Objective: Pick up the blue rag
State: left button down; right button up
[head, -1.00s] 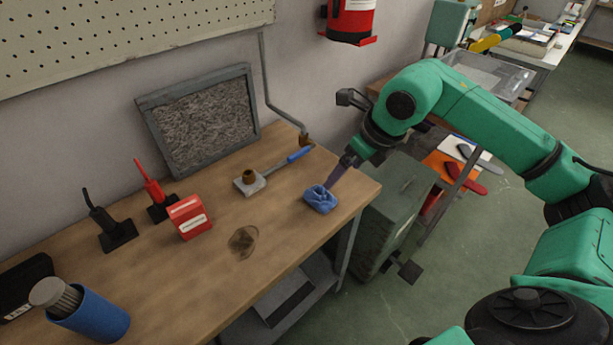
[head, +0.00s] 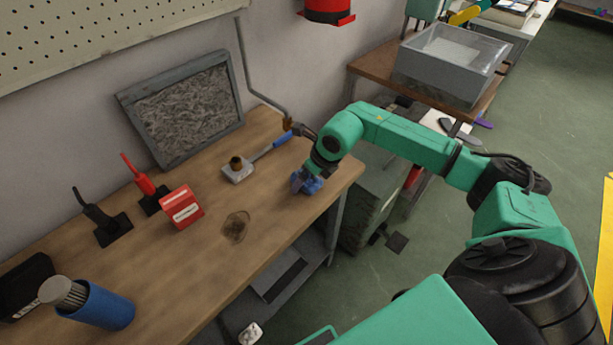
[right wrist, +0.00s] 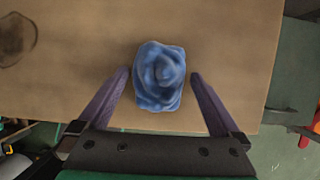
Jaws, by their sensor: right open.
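The blue rag (head: 313,184) lies crumpled on the wooden workbench (head: 270,232), close to its right end. In the right wrist view the rag (right wrist: 160,76) sits between the tips of my open right gripper (right wrist: 160,80), with a gap on each side. In the head view my right gripper (head: 301,181) is over the rag and partly covers it. My left gripper is not in view.
A blue-handled tool (head: 240,170) lies just left of the rag. A dark stain (head: 236,227) marks the bench. A pipe (head: 246,65) runs down the wall behind.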

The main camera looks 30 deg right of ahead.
jog(key=c, duration=1.3)
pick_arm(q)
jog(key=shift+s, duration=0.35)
pick_arm(e)
jog(key=shift+r, duration=0.2)
notch_tip(320, 180, up, 20)
jog(key=b, duration=0.1)
jog(key=o, duration=0.8)
jog(key=shift+f, duration=0.1)
jog(key=c, duration=0.6)
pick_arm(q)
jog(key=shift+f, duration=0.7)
pick_arm(e)
jog(key=shift+c, duration=0.2)
